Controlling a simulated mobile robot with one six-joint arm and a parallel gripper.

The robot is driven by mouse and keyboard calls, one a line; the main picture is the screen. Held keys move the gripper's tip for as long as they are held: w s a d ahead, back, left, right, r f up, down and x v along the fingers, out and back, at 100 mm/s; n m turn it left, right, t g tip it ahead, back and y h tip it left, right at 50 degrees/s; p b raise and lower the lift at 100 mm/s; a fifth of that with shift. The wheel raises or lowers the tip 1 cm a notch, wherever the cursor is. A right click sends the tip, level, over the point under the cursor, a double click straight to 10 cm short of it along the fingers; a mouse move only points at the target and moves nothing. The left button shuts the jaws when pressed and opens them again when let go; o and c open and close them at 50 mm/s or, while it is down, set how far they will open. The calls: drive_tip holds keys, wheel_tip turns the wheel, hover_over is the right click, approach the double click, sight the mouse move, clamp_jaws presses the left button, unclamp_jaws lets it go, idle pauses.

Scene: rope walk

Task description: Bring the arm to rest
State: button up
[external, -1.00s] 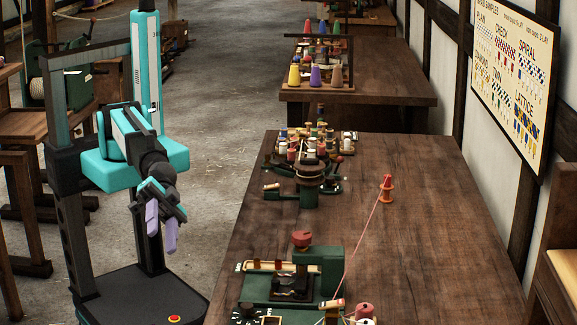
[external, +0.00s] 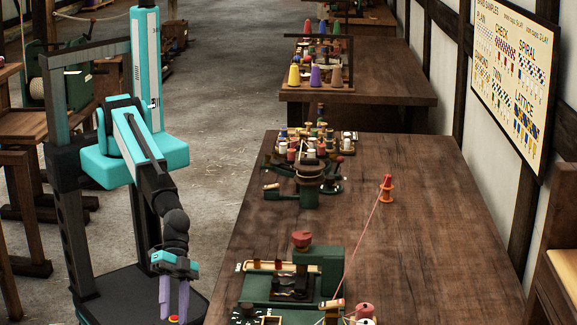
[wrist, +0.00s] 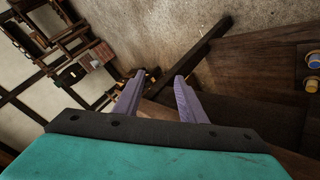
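My gripper (external: 174,301) hangs low over my base, left of the workbench edge, with its purple fingers pointing down. In the wrist view my gripper (wrist: 157,85) shows its two fingers apart with nothing between them. It touches no object that I can see. My arm is bent downward from the column.
The long wooden workbench (external: 430,240) stands to the right. On it are a green machine (external: 318,270), a bobbin carousel (external: 310,170) and an orange spool (external: 386,190) with a pink strand. Stone floor (external: 225,130) is open behind my arm.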

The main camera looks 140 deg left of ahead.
drive_tip(key=s+a+f+m+g+y+p, duration=0.1)
drive_tip(key=s+a+f+g+y, duration=0.15)
drive_tip(key=s+a+f, duration=0.65)
drive_tip(key=s+a+f+g+y+p, duration=0.1)
drive_tip(key=s+a+f+g, duration=0.35)
drive_tip(key=s+f, duration=0.8)
drive_tip(key=s+a+f+g+y, duration=0.1)
drive_tip(key=s+a, duration=0.3)
drive_tip(key=s, duration=0.5)
drive_tip(key=s+a+f+g+y+p, duration=0.1)
drive_tip(key=s+a+f+g, duration=0.1)
drive_tip(key=s, duration=0.8)
drive_tip(key=s+a+f+g+y, duration=0.1)
drive_tip(key=s+a+f+g, duration=0.1)
drive_tip(key=s+a, duration=0.4)
drive_tip(key=s+g, duration=0.1)
drive_tip(key=s, duration=0.2)
drive_tip(key=shift+s+a+f+m+g, duration=0.25)
drive_tip(key=shift+a+m+g, duration=0.05)
drive_tip(key=shift+m+g, duration=0.1)
